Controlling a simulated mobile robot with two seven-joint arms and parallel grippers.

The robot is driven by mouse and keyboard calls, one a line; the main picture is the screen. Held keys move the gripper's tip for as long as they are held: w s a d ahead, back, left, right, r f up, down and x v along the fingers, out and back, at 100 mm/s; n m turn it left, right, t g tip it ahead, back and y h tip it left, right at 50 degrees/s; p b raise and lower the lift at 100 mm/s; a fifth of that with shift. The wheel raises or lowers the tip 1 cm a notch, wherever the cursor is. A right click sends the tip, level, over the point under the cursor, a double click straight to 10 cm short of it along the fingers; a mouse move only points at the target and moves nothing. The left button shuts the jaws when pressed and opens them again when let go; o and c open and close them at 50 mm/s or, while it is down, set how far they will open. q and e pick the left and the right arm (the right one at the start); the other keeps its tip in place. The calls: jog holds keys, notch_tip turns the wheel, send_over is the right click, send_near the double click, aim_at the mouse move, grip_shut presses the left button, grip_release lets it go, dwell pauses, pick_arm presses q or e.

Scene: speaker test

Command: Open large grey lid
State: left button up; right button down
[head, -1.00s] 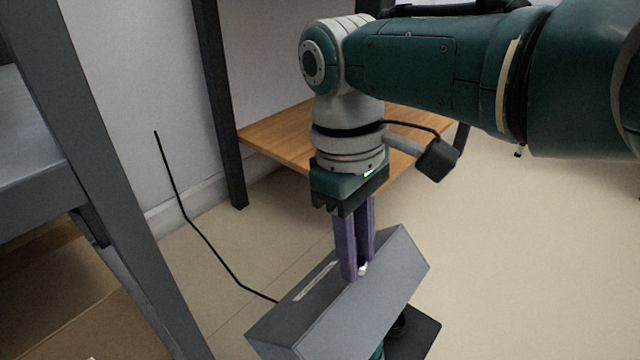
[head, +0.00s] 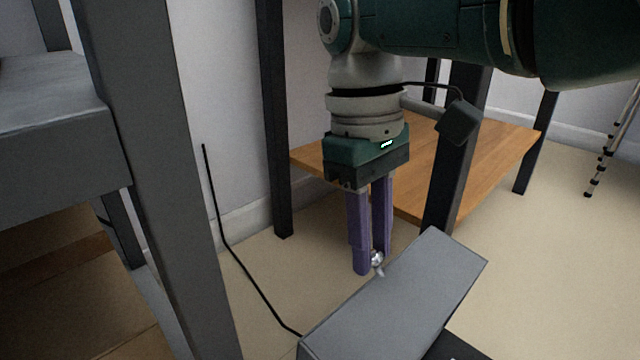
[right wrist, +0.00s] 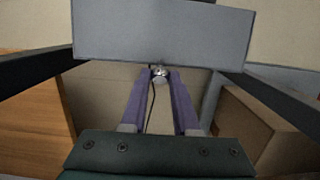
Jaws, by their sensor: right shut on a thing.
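A large grey box-shaped body (head: 400,295) with flat faces is at the bottom of the head view; its lower part is cut off. I cannot tell which face is the lid. A small shiny silver knob (head: 377,259) sits at its far left edge. My right gripper (head: 369,265) points down with its purple fingers shut on the knob. In the right wrist view, the knob (right wrist: 160,74) is between the fingertips, just below a flat grey face (right wrist: 160,32). My left gripper is not in view.
A thin black cable or rod (head: 235,258) runs to the grey body's left corner. A grey table (head: 160,180) stands close at left. A wooden shelf (head: 500,155) with dark legs is behind. A tripod leg (head: 610,140) is at far right. Floor at right is clear.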

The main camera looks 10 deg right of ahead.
jog(key=c, duration=0.7)
grip_release()
jog(key=shift+o, duration=0.2)
jog(key=shift+r+p, duration=0.3)
jog(key=shift+r, duration=0.1)
jog(key=r, duration=0.1)
jog(key=r+p, duration=0.1)
jog(key=r, duration=0.1)
jog(key=r+p, duration=0.1)
jog(key=r, duration=0.1)
jog(key=shift+w+a, duration=0.25)
jog(key=shift+w, duration=0.05)
jog(key=r, duration=0.4)
jog(key=shift+w+a, duration=0.2)
jog(key=shift+w, duration=0.05)
